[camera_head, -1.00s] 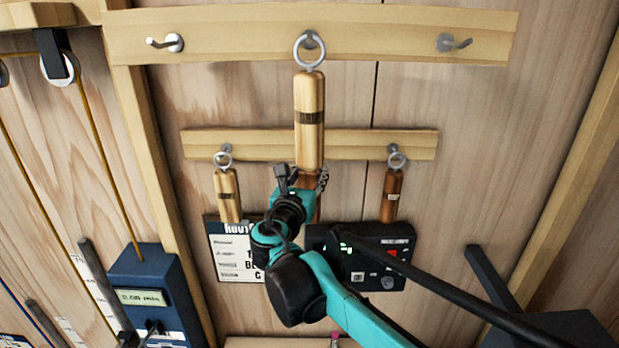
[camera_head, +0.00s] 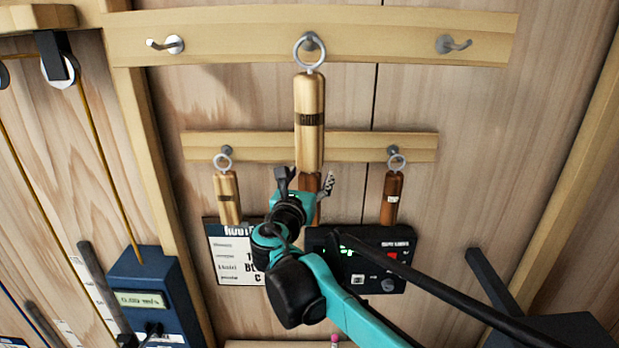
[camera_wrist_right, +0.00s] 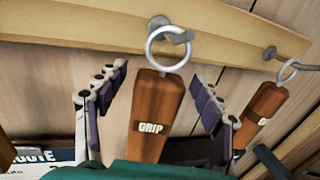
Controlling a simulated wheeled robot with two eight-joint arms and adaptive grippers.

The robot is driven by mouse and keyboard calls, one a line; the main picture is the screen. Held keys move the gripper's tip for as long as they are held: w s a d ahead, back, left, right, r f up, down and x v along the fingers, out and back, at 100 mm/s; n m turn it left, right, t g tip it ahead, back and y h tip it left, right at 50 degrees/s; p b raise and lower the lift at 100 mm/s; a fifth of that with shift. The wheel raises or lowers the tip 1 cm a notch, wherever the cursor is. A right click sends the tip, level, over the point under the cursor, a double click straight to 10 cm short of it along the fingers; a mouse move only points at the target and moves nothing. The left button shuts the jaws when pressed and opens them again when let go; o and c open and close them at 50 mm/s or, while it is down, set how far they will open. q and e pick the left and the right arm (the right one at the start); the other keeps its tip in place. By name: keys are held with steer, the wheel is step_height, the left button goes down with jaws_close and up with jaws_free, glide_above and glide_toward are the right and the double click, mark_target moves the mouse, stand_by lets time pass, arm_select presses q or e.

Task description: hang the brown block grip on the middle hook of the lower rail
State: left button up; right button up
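The brown block grip (camera_wrist_right: 155,110), labelled GRIP, hangs by its metal ring (camera_wrist_right: 168,48) on the middle hook (camera_wrist_right: 160,24) of the lower rail (camera_wrist_right: 90,28); the hook's tip shows through the ring. In the head view only a little of the brown block (camera_head: 312,184) shows, and the middle hook is hidden behind a larger pale block. My right gripper (camera_head: 308,183) is open, and the wrist view shows its fingers (camera_wrist_right: 158,108) apart on both sides of the block, with gaps. My left gripper is not in view.
The larger pale block (camera_head: 309,110) hangs from the upper rail (camera_head: 230,40) just above my right gripper. A small pale block (camera_head: 228,198) and a dark brown one (camera_head: 391,200) hang on the lower rail's outer hooks. A black bar (camera_head: 450,290) crosses at lower right.

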steer(key=shift+s, duration=0.1)
steer(key=v, duration=1.1)
steer(key=s+d+f+m+g+b, duration=0.2)
steer(key=d+f+m+b, duration=0.35)
steer(key=f, duration=0.45)
steer(key=s+d+f+m+g+b, duration=0.35)
steer(key=d+f, duration=0.25)
steer(key=f, duration=0.3)
steer(key=s+d+f+m+g+b, duration=0.1)
steer(key=d+f+m+b, duration=0.45)
steer(key=f, duration=0.45)
steer(key=s+d+f+m+g+y+b, duration=0.1)
steer(key=s+f+m+b, duration=0.3)
steer(key=f, duration=0.5)
steer(key=s+d+f+m+g+y+b, duration=0.1)
steer(key=s+f+m+y+b, duration=0.1)
steer(key=s+f+m+b, duration=0.3)
steer(key=s+d+f+m+g+y+b, duration=0.1)
steer(key=s+f+m+b, duration=0.3)
steer(key=f+m, duration=0.5)
step_height(320, 180, down, 6)
steer(key=b, duration=0.2)
steer(key=shift+s+d+g+y+b, duration=0.3)
steer(key=shift+d+g+b, duration=0.05)
